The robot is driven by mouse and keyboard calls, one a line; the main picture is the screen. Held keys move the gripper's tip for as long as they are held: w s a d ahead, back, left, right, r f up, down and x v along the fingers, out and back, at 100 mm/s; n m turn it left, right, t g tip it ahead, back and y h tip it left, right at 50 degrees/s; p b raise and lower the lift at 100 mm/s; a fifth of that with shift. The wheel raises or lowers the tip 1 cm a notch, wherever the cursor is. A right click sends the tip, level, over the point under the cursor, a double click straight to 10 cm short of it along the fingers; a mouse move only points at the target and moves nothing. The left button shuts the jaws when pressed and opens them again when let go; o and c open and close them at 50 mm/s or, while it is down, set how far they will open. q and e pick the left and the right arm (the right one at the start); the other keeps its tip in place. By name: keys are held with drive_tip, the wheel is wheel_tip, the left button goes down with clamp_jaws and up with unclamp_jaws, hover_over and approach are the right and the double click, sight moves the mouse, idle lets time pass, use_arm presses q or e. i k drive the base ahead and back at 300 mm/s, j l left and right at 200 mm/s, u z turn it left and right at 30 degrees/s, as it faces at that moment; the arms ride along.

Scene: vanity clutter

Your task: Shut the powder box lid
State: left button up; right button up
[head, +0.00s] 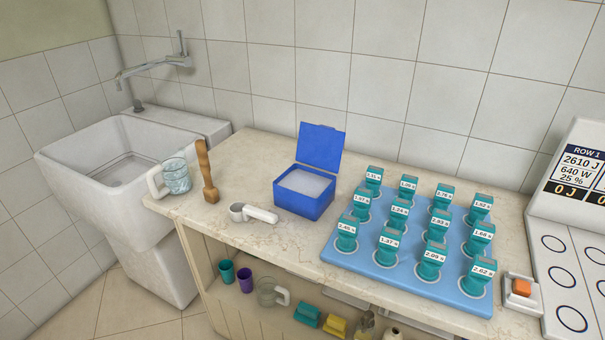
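The blue powder box (304,190) stands on the vanity counter near the middle of the head view. Its blue lid (320,147) is hinged at the back and stands open, roughly upright. Pale powder (305,183) shows inside the box. Neither of my grippers is in the head view.
A white scoop (252,213) lies just left of the box. A wooden handle-like piece (207,170) and a glass mug (175,177) stand farther left, by the sink (120,160). A blue tray (343,258) with several teal labelled pieces is to the right, near an orange button (521,288).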

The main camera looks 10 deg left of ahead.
sight(320, 146)
drive_tip(key=i+j, duration=0.15)
drive_tip(key=i+j+z, duration=0.2)
drive_tip(key=j, duration=0.15)
drive_tip(key=j+z, duration=0.15)
drive_tip(key=j, duration=0.25)
drive_tip(key=i+j+z, duration=0.2)
drive_tip(key=j, duration=0.2)
drive_tip(key=j+z, duration=0.15)
drive_tip(key=j, duration=0.25)
drive_tip(key=z, duration=0.5)
